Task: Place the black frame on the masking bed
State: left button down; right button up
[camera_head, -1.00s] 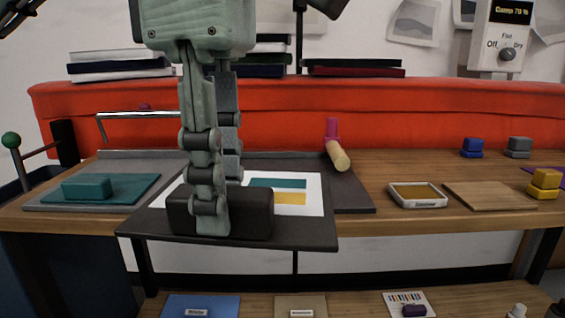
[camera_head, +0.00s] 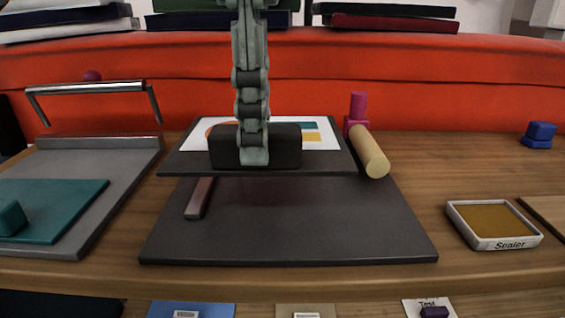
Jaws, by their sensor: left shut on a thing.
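The black frame (camera_head: 330,164) is a flat dark plate with a black block (camera_head: 288,147) on its near part. My left gripper (camera_head: 253,155) is shut on this block, with its fingers pointing down. A white sheet with teal, orange and yellow shapes (camera_head: 328,142) shows within the plate's outline. The masking bed (camera_head: 300,225) is a dark grey board on the wooden table. The plate appears to be above the bed's rear part, with the bed's front part bare. The bed's rear edge is mostly hidden. My right gripper is not in view.
A small reddish-brown bar (camera_head: 199,197) lies on the bed's left part. A cream roller with a pink handle (camera_head: 370,153) is close to the plate's right edge. A grey press with a teal pad (camera_head: 60,210) stands left, and a Sealer tray (camera_head: 495,225) right.

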pick_arm(q)
jog(key=w+f, duration=0.1)
jog(key=w, duration=0.1)
jog(key=w+d+f, duration=0.1)
jog(key=w, duration=0.1)
jog(key=w+d+f, duration=0.1)
jog(key=w+f, duration=0.1)
jog(key=shift+w+d, duration=0.15)
jog(key=shift+w, duration=0.15)
jog(key=shift+f, duration=2.05)
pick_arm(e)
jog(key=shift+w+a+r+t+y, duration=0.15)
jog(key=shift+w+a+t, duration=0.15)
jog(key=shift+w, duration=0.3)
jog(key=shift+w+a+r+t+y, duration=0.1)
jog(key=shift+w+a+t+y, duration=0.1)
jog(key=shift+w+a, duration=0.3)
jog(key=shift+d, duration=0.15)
pick_arm(q)
jog(key=shift+f, duration=0.1)
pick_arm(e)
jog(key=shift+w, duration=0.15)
pick_arm(q)
jog(key=shift+b, duration=0.3)
jog(key=c, duration=1.2)
grip_release()
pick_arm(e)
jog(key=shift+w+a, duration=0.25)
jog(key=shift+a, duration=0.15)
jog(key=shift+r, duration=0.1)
